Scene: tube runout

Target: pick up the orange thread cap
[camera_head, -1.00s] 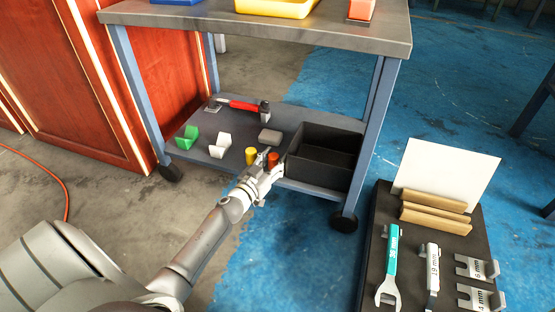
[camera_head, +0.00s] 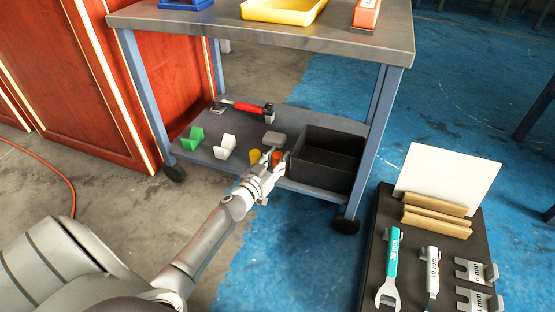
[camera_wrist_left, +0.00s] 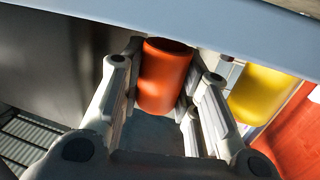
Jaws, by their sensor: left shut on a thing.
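The orange thread cap (camera_wrist_left: 165,75) is a short orange cylinder on the lower shelf of the cart. It stands between the two fingers of my left gripper (camera_wrist_left: 163,88), which is shut on it. In the head view the orange cap (camera_head: 277,158) shows at the tip of my left gripper (camera_head: 268,168), partly hidden by the fingers. A yellow cap (camera_head: 255,156) stands just left of it; it also shows at the right in the left wrist view (camera_wrist_left: 262,93). My right gripper is not in view.
The black open bin (camera_head: 326,160) stands right of the caps on the lower shelf (camera_head: 215,162). A grey block (camera_head: 274,138), a white holder (camera_head: 225,147), a green holder (camera_head: 193,139) and a red-handled hammer (camera_head: 243,107) lie around. The cart's top shelf (camera_head: 210,25) overhangs.

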